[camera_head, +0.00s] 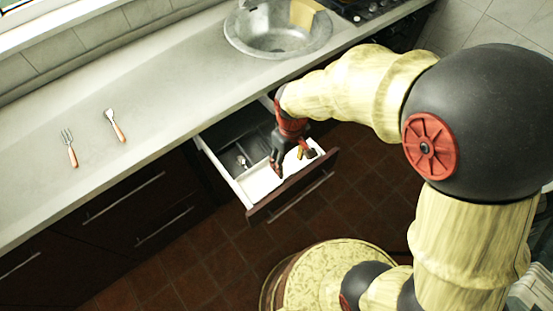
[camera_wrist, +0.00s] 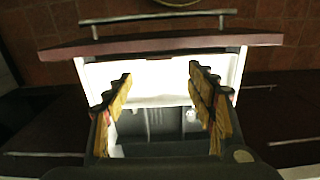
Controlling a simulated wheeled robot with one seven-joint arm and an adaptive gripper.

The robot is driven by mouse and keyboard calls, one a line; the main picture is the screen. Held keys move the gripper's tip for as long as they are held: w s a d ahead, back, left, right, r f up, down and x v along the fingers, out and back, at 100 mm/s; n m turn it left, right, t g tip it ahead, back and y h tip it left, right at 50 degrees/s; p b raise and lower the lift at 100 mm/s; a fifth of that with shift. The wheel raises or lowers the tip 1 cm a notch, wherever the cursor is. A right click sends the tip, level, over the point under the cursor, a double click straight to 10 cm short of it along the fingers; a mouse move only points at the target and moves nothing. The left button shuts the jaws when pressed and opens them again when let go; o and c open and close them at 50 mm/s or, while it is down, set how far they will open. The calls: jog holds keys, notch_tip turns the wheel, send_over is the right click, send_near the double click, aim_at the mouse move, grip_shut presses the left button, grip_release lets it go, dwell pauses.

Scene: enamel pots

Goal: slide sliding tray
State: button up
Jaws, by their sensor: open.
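A drawer with white sides (camera_head: 221,172) and a dark front panel (camera_head: 294,186) stands open below the counter. Inside it, a dark grey tray with compartments (camera_head: 232,146) lies toward the back, and the bare white drawer floor (camera_head: 260,184) shows near the front. The grey tray also shows in the wrist view (camera_wrist: 160,122), low between the fingers. My gripper (camera_head: 291,163) is over the drawer's front part, pointing down, fingers apart and empty. The wrist view shows both yellow-and-black fingers (camera_wrist: 160,78) spread over the white area. Whether they touch the tray, I cannot tell.
A fork (camera_head: 69,148) and another small utensil (camera_head: 115,126) lie on the grey counter (camera_head: 165,95). A metal sink (camera_head: 277,30) is set in the counter behind my arm. A small light utensil (camera_head: 241,160) lies in the tray. Tiled floor is in front of the drawer.

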aim_at(289, 175)
jog(key=shift+s+f, duration=0.1)
jog(key=shift+f, duration=0.3)
notch_tip(289, 175, down, 7)
jog(key=b, duration=0.3)
jog(key=shift+c, duration=1.1)
jog(key=shift+d, duration=0.1)
grip_shut()
